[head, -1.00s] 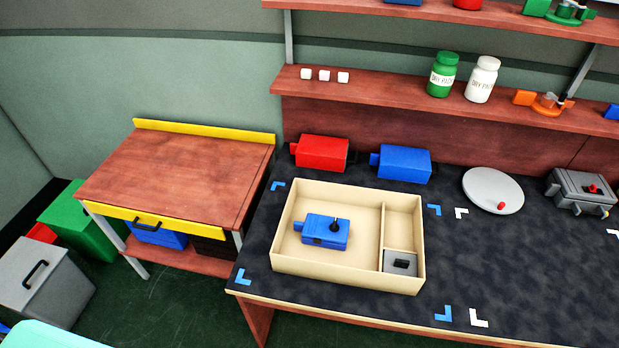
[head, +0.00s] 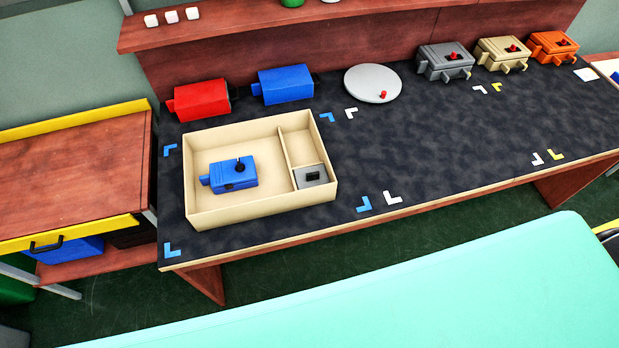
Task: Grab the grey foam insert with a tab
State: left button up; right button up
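A grey square piece with a black tab (head: 313,177) lies in the small front right compartment of the beige tray (head: 262,209). It appears to be the grey insert; I cannot tell its material. A blue box with a black knob (head: 231,176) sits in the tray's large left compartment. The narrow compartment behind the grey piece looks empty. Neither of my grippers is in the head view.
The tray stands on a dark table mat (head: 440,130). Behind it are a red box (head: 200,100), a blue box (head: 284,85) and a grey disc (head: 373,84). Grey, beige and orange boxes stand at the back right. The mat's middle right is clear.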

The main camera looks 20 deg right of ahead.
aim_at(310, 177)
jog(key=j+z, duration=0.1)
jog(key=z, duration=1.35)
jog(key=k+j+z, duration=0.15)
jog(key=k+j, duration=0.3)
jog(key=k+j+z, duration=0.15)
jog(key=k+j, duration=0.25)
jog(key=k, duration=0.15)
